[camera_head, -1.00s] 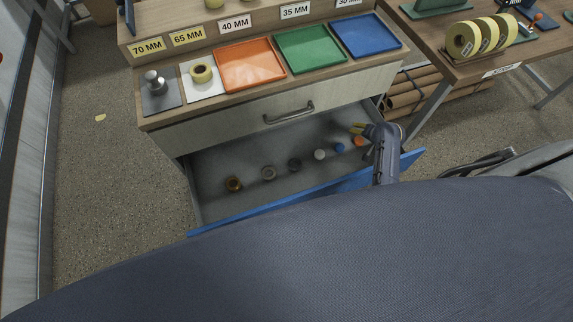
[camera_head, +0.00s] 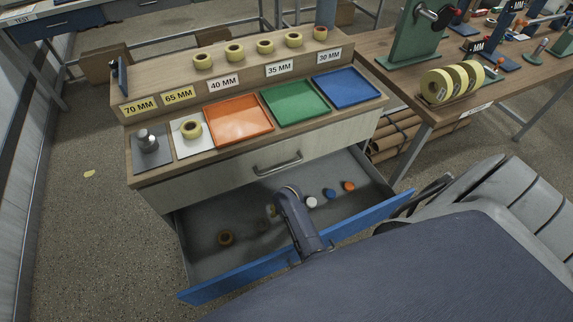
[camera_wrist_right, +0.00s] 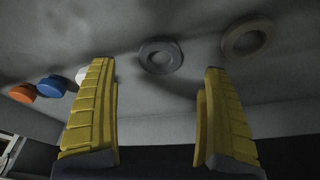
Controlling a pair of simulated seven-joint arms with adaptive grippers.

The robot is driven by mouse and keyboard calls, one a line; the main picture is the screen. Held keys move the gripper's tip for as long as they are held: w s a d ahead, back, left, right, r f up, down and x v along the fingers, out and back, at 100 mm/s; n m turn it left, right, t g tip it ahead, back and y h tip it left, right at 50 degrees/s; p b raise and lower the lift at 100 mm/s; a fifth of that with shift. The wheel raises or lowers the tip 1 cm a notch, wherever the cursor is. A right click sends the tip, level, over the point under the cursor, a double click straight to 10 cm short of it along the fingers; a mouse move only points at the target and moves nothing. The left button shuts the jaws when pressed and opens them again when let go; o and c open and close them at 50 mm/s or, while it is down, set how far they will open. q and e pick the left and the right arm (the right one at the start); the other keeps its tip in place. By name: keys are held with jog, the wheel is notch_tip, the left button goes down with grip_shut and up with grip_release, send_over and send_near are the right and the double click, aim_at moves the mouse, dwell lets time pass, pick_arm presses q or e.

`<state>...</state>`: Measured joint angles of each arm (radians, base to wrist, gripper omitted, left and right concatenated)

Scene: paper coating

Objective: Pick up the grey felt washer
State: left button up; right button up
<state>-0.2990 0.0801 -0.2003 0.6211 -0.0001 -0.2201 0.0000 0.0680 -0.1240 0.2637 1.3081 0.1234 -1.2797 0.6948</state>
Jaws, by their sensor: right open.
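The grey felt washer (camera_wrist_right: 160,56) is a dark grey ring lying on the drawer floor. In the right wrist view it shows between and just beyond the fingertips of my right gripper (camera_wrist_right: 159,68). That gripper is open, its yellow fingers wide apart, with nothing held. In the head view the right gripper (camera_head: 273,210) is down in the open drawer, mostly hidden behind my forearm, which also hides the grey washer. My left gripper is not in view.
The cabinet top with coloured trays (camera_head: 238,120) stands above.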

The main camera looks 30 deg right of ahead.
jog(key=shift+x, duration=2.6)
jog(key=c, duration=1)
